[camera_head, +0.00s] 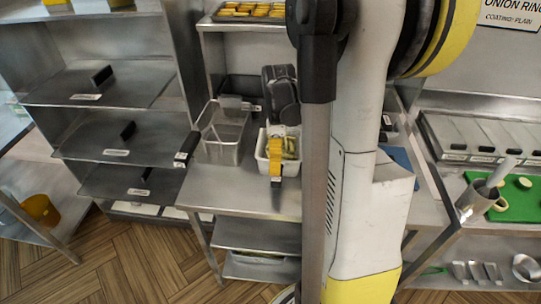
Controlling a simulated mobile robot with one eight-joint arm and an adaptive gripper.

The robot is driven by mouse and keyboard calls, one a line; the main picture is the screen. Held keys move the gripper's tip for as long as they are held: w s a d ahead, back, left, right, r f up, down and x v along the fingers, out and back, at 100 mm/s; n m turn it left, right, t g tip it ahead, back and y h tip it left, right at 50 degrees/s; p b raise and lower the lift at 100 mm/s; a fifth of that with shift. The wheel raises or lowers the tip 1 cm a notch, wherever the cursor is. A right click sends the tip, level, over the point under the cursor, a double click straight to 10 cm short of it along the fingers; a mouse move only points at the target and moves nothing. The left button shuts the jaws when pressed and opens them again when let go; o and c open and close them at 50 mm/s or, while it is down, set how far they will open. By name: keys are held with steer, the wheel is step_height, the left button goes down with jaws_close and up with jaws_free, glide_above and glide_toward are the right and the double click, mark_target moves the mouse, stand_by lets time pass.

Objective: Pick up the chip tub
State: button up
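The chip tub (261,152) looks like a small white tub with pale yellow-green pieces in it. It stands on the steel worktable, right of the wire basket. My gripper (276,172), with a yellow part and a dark tip, hangs down in front of the tub and covers its middle. I see the gripper nearly edge-on, so the gap between its fingers does not show. I cannot tell whether it touches the tub.
A wire fry basket (222,133) stands left of the tub. The steel worktable (225,188) is bare in front. Racks with black-handled trays (100,90) stand left. A green board (518,200) and a metal pot (474,200) are at right. My arm hides the centre.

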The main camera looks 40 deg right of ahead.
steer(key=f+b, duration=0.1)
steer(key=f, duration=0.2)
steer(key=f+b, duration=0.1)
steer(key=f, duration=0.2)
steer(key=shift+s+f, duration=0.2)
steer(key=shift+f, duration=0.15)
steer(key=c, duration=1.2)
